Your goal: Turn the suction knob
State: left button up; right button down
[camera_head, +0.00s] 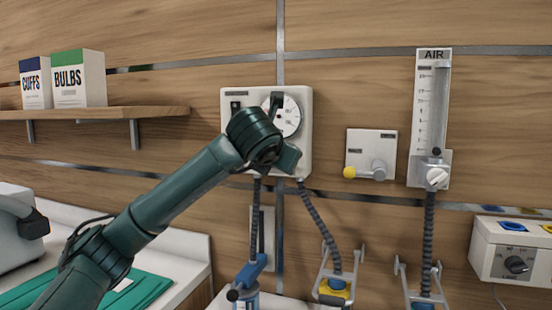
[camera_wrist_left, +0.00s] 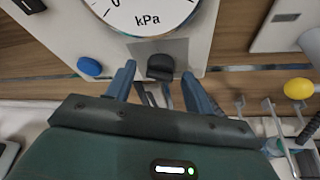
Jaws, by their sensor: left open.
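The white suction panel (camera_head: 232,98) is on the wall, with a round gauge (camera_head: 291,116) partly covered by my left arm in the head view. In the left wrist view the gauge (camera_wrist_left: 150,14) reads kPa. A black knob (camera_wrist_left: 160,66) sits below the gauge on a grey patch, and I take it for the suction knob. My left gripper (camera_wrist_left: 158,73) is open, with one finger on each side of the knob in that view. I cannot tell whether the fingers touch it. In the head view my arm hides the knob. My right gripper is not in view.
A blue button (camera_wrist_left: 90,66) is left of the knob. A plate with a yellow knob (camera_head: 349,172) and the AIR flowmeter (camera_head: 432,120) are to the right. Hoses (camera_head: 318,215) hang below the panel. A shelf (camera_head: 150,112) with boxes is at left.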

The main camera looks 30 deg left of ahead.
pick_arm(q)
jog(key=b+v, duration=0.1)
jog(key=v, duration=1.2)
jog(key=shift+s, duration=0.1)
